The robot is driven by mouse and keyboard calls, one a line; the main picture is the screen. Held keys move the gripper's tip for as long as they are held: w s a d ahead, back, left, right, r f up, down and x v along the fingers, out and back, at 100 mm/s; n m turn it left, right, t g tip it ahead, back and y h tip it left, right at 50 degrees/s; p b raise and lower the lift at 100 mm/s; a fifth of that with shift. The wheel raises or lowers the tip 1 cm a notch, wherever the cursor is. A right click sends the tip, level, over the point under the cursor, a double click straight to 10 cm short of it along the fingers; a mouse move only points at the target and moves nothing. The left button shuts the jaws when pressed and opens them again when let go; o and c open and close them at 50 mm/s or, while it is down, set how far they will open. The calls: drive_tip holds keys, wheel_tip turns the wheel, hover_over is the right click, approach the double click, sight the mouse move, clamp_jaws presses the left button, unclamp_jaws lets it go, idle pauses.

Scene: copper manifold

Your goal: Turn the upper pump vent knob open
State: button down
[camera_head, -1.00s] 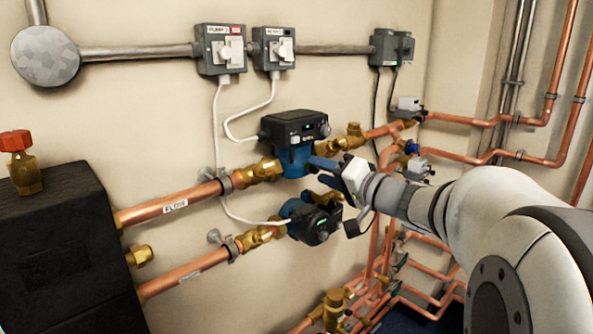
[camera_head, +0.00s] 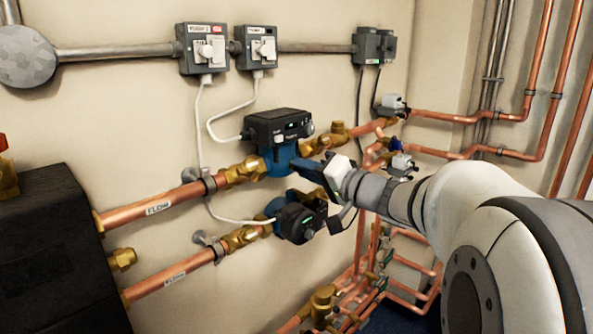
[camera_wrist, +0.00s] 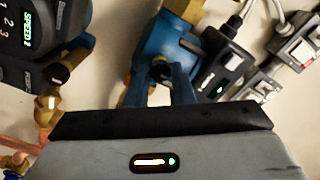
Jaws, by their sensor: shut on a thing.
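The upper pump (camera_head: 279,160) has a blue body and a black control head (camera_head: 277,127), fixed in the flow pipe on the wall. My gripper (camera_head: 299,166) reaches its front from the right, and its fingers hide the vent knob in the head view. In the wrist view, the pump's blue body (camera_wrist: 167,42) lies beyond my two blue fingers. My gripper (camera_wrist: 160,77) is shut on the small dark round vent knob (camera_wrist: 160,69) between the fingertips. The knob's angle cannot be read.
The lower pump (camera_head: 297,222) sits close below my gripper; its black head (camera_wrist: 38,40) also shows in the wrist view. Copper pipes (camera_head: 175,200) run left to a black block (camera_head: 60,240). Valves and copper pipes crowd the right. Switch boxes (camera_head: 203,50) and white cables are above.

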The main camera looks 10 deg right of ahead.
drive_tip(key=shift+m+b, duration=0.85)
drive_tip(key=shift+m, duration=8.15)
drive_tip(key=c, duration=1.3)
unclamp_jaws()
drive_tip(key=shift+o, duration=0.2)
drive_tip(key=shift+s, duration=0.1)
